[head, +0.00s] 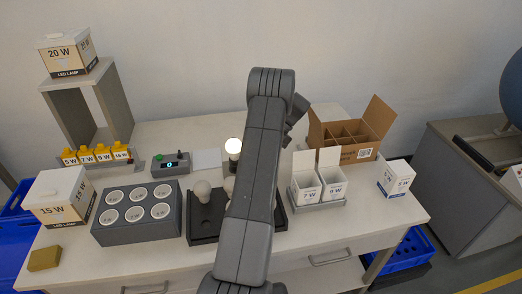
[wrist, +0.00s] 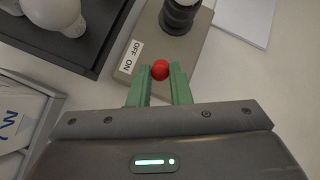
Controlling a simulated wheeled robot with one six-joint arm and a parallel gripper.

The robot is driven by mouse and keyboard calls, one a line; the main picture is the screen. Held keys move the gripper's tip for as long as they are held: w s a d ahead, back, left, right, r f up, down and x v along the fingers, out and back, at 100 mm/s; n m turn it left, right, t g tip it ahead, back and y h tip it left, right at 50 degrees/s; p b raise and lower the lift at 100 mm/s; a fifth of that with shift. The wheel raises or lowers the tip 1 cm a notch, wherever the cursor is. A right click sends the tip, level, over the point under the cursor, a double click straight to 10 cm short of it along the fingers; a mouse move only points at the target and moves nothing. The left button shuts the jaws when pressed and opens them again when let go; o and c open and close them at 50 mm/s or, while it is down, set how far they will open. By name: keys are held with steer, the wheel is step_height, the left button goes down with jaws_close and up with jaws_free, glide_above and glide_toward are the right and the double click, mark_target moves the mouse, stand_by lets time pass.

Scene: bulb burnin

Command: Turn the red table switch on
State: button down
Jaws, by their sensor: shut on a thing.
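The red switch knob (wrist: 160,70) is between the two green fingertips of my gripper (wrist: 160,82) in the wrist view. The gripper is shut on it. The knob sits at the near edge of a grey-beige base (wrist: 172,50) with a white label (wrist: 131,56) reading OFF and ON. The knob is nearer the ON end of the label. A black socket (wrist: 181,14) stands on the same base, its top out of the wrist view. In the head view a brightly glowing bulb (head: 233,146) shows beside my arm. The arm hides the switch and gripper there.
A dark tray (head: 203,228) with white bulbs (head: 202,191) lies close to the base. White boxes (head: 305,188) stand right of my arm, with an open cardboard box (head: 345,152) behind. A grey block with several round holes (head: 137,236) and a green-button device (head: 170,164) are left.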

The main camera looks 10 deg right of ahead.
steer(key=shift+d+y, duration=0.15)
steer(key=shift+y, duration=0.25)
steer(key=c, duration=1.3)
jaws_free()
steer(key=shift+f, duration=0.1)
steer(key=shift+c, duration=0.2)
steer(key=shift+d, duration=0.1)
steer(key=p+v, duration=0.5)
steer(key=v, duration=0.8)
steer(key=shift+r, duration=0.4)
steer(key=shift+d+p, duration=0.15)
steer(key=shift+p, duration=0.15)
